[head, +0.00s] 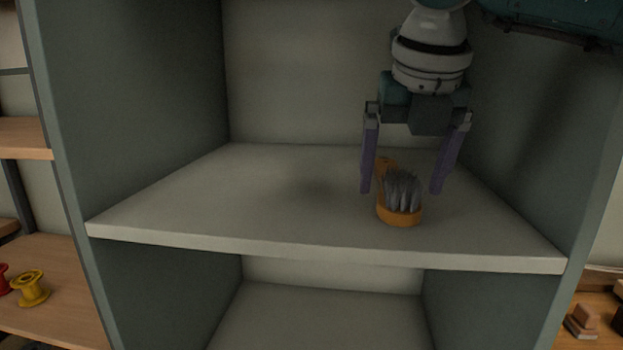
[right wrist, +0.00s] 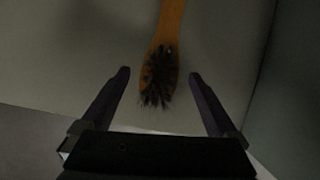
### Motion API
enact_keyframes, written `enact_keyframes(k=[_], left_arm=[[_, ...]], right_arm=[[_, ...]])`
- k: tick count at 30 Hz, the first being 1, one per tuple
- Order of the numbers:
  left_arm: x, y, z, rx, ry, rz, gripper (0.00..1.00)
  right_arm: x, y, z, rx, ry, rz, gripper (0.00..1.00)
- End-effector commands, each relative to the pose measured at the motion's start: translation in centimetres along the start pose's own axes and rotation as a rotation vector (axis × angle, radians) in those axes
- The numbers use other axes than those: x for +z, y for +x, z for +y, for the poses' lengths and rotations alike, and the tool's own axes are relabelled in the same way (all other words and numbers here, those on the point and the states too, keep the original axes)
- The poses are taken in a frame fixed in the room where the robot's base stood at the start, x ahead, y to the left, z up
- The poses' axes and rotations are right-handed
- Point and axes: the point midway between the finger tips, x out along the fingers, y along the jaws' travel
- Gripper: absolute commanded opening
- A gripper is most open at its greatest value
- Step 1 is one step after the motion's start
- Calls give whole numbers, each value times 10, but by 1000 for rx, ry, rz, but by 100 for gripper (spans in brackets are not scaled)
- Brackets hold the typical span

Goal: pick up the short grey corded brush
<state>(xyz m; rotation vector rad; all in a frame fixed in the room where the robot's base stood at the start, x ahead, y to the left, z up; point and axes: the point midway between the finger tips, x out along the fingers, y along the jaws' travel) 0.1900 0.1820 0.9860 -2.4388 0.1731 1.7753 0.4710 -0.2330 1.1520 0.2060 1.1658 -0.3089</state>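The short brush (head: 400,190) lies on the shelf board, with grey bristles pointing up from an orange-brown wooden head and its handle reaching toward the back. In the right wrist view the brush (right wrist: 160,76) shows between the fingertips, bristles toward me and handle away. No cord can be made out on it. My right gripper (head: 400,191) is open, with its two purple fingers pointing down on either side of the brush. In the right wrist view the open fingers (right wrist: 158,75) have a gap on both sides of the brush. My left gripper is not in view.
The shelf board (head: 270,205) is otherwise bare, with clear room left of the brush. Grey-green side walls (head: 140,90) bound the compartment, the right one near my right gripper. Yellow (head: 30,288) and red spools sit on a wooden shelf at far left. A small block (head: 582,320) stands at lower right.

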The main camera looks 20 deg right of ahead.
Motion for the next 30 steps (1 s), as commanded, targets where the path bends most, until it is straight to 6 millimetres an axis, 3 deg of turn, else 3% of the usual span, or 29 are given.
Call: enact_keyframes(k=[2, 24, 30], left_arm=[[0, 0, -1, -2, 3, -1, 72], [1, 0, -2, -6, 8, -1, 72], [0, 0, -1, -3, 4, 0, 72]], right_arm=[[0, 0, 0, 0, 0, 0, 85], [0, -1, 0, 1, 0, 0, 2], [0, -1, 0, 1, 0, -1, 1]])
